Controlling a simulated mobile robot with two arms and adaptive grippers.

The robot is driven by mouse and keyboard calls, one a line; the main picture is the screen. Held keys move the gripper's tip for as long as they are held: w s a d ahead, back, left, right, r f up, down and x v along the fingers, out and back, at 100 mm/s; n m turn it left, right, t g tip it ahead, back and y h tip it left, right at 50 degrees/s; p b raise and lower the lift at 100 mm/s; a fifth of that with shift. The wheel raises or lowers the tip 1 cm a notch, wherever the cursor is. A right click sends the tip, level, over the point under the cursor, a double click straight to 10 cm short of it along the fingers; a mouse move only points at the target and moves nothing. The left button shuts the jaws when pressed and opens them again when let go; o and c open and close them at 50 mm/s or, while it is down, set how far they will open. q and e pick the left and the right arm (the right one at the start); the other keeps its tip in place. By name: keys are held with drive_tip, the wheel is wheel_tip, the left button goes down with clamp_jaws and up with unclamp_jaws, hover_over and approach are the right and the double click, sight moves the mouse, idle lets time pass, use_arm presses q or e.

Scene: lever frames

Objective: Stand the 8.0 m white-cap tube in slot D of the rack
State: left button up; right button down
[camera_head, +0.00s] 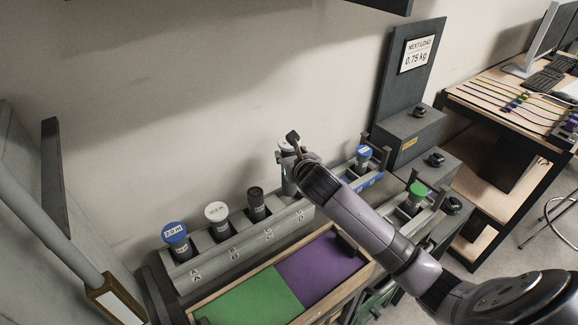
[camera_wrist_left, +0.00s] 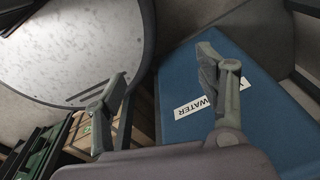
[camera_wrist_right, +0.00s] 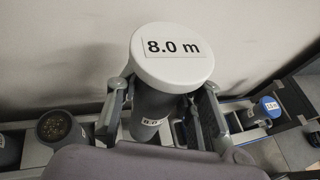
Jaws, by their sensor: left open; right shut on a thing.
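The 8.0 m white-cap tube (camera_wrist_right: 172,58) is upright in the right wrist view, with the fingers of my right gripper (camera_wrist_right: 165,108) shut on its grey body below the cap. In the head view the tube (camera_head: 288,180) is partly hidden by my right gripper (camera_head: 291,158). It is at the right end of the grey rack (camera_head: 245,246), by the letter D; I cannot tell whether its foot is seated in the slot. My left gripper (camera_wrist_left: 165,75) is open and empty in the left wrist view, away from the rack.
The rack also holds a blue-cap tube (camera_head: 175,234), a white-cap tube (camera_head: 216,212) and a dark-topped tube (camera_head: 256,202). A green and purple tray (camera_head: 250,298) lies in front. Blue-cap (camera_head: 363,152) and green-cap (camera_head: 416,190) tubes stand right. The wall is close behind.

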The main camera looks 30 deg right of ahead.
drive_tip(key=shift+f, duration=2.05)
drive_tip(key=shift+f, duration=0.1)
drive_tip(key=c, duration=1.1)
unclamp_jaws()
drive_tip(key=b+v, duration=0.1)
drive_tip(key=v, duration=1.1)
